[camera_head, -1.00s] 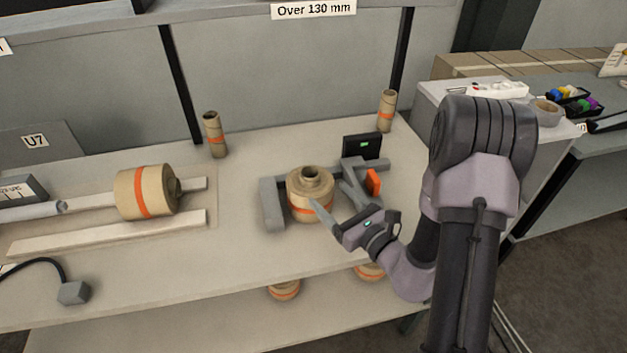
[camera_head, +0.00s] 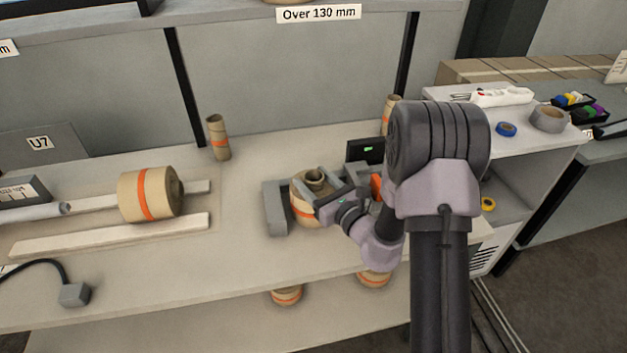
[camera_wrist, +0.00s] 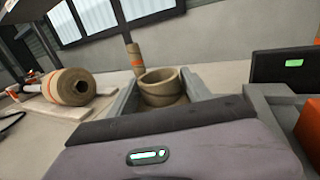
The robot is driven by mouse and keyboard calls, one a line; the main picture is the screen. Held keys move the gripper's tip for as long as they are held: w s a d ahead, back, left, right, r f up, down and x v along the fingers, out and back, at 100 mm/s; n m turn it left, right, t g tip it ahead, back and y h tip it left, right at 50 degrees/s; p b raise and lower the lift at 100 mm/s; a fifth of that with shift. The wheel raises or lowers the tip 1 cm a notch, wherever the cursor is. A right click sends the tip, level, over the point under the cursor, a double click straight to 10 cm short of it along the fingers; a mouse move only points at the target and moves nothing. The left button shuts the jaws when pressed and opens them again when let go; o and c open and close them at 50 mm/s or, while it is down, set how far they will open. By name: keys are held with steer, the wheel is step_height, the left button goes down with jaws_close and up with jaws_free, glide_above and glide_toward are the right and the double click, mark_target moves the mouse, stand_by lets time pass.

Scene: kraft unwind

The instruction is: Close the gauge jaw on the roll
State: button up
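The sliding jaw's orange part (camera_head: 376,187) is to the right; the rest of that jaw is mostly hidden by my arm. The gauge display (camera_head: 364,151) shows green behind. My gripper (camera_head: 315,183) is over the roll from the right.
A larger banded roll (camera_head: 148,193) lies on its side at left. A slim core (camera_head: 218,138) stands at the back, another (camera_head: 389,110) behind my arm. Rolls (camera_head: 286,296) sit on the lower shelf. A side cabinet (camera_head: 530,150) holds tape.

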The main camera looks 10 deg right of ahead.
jaws_close()
steer(key=shift+o, duration=2.3)
jaws_free()
steer(key=p+v, duration=0.2)
steer(key=v, duration=1.5)
steer(key=shift+s, duration=0.25)
